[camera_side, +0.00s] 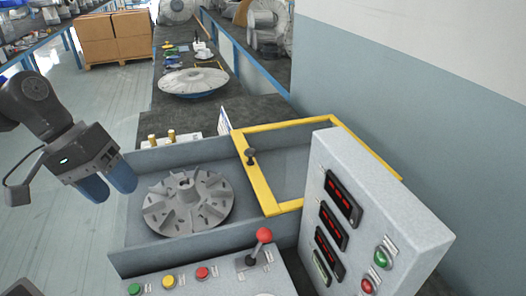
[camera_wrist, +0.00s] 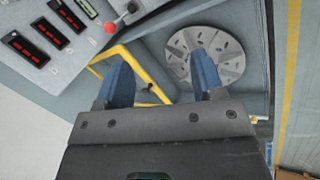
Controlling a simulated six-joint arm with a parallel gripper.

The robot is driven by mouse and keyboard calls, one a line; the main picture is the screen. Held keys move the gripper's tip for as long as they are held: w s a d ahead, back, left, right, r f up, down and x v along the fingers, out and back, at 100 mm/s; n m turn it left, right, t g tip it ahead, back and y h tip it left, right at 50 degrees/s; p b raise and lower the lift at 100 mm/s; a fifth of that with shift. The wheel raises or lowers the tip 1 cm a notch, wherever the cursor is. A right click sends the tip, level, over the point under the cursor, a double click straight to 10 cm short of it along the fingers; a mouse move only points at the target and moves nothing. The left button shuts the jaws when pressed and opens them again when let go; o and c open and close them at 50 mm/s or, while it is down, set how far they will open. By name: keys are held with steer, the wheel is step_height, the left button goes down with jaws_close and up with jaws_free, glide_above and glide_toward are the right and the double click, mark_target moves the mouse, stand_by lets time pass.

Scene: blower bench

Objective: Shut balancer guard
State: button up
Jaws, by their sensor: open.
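The balancer guard (camera_side: 261,181) is a yellow-framed clear panel lying over the right part of the grey balancer housing (camera_side: 137,225). A dark knob (camera_side: 250,155) stands on its left frame bar. The left part of the housing is uncovered, and a grey bladed impeller (camera_side: 188,203) sits there. In the wrist view the yellow guard frame (camera_wrist: 123,52) is left of the impeller (camera_wrist: 205,55), partly behind a finger. My gripper (camera_side: 108,189) with blue fingers is open and empty, left of the housing and apart from the guard. It also shows in the wrist view (camera_wrist: 163,78).
A control box with red displays (camera_side: 375,215) stands right of the housing. A front panel has a red-ball lever (camera_side: 263,236) and coloured buttons (camera_side: 168,282). Brass pieces (camera_side: 162,138) and a small sign (camera_side: 224,119) stand behind the housing. Another disc (camera_side: 193,81) lies farther back.

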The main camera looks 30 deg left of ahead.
steer(key=w+d+f+n+g+h, duration=0.1)
steer(key=w+d+n+h, duration=0.3)
steer(key=w, duration=0.5)
steer(key=n+t+h, duration=0.6)
steer(key=n+t, duration=0.3)
steer(key=n, duration=0.7)
glide_toward(255, 150)
steer(key=x, duration=1)
steer(key=shift+w+d+f, duration=0.1)
steer(key=shift+f, duration=0.25)
jaws_close()
